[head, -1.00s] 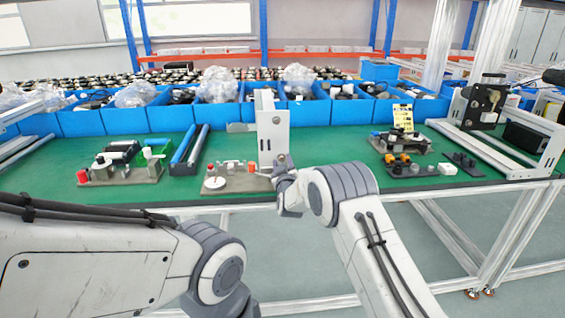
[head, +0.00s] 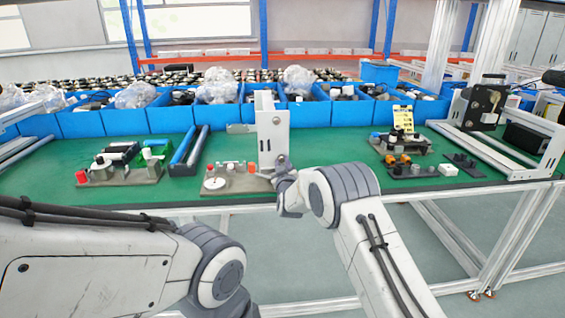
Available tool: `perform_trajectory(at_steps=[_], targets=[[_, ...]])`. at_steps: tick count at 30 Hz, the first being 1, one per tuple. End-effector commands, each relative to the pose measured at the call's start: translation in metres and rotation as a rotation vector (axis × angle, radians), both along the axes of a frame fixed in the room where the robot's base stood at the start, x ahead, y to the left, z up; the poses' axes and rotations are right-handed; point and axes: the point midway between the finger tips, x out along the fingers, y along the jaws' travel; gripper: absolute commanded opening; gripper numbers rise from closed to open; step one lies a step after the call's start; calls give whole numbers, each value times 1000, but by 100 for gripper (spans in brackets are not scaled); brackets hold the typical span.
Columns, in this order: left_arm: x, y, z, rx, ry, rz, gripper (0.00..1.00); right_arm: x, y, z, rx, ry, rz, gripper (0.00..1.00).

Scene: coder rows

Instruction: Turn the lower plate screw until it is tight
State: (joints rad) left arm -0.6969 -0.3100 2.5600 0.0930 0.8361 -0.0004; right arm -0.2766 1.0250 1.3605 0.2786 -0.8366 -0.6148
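An upright light-grey plate (head: 272,135) stands on a small fixture at the front edge of the green bench. My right gripper (head: 282,164) is at the plate's lower right corner. It is small and partly hidden by its own wrist, so I cannot tell whether its fingers are open or shut, or whether they touch a screw. The lower plate screw is not clearly visible; the gripper covers that area. My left arm comes in from the left, and its gripper is not in view.
The fixture base (head: 235,185) carries a white disc and a red knob. Another fixture (head: 125,173) stands to the left, and parts (head: 405,165) lie to the right. Blue bins (head: 170,117) line the back. Green bench surface is clear between the plate and the right-hand parts.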

Motion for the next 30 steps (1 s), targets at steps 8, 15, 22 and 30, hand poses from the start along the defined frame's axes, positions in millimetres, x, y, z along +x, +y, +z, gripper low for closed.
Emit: perform_trajectory(at_steps=[8, 15, 22, 30], targets=[[0, 0, -16, 0, 0, 0, 50, 0, 0, -5, 108, 5, 0, 0], [0, 0, -46, 0, 0, 0, 50, 1, 0, -6, 417, 27, 1, 0], [0, 0, -74, 0, 0, 0, 50, 1, 0, -5, 685, 46, 3, 0], [0, 0, -85, 0, 0, 0, 50, 1, 0, -1, 851, 60, 2, 0]])
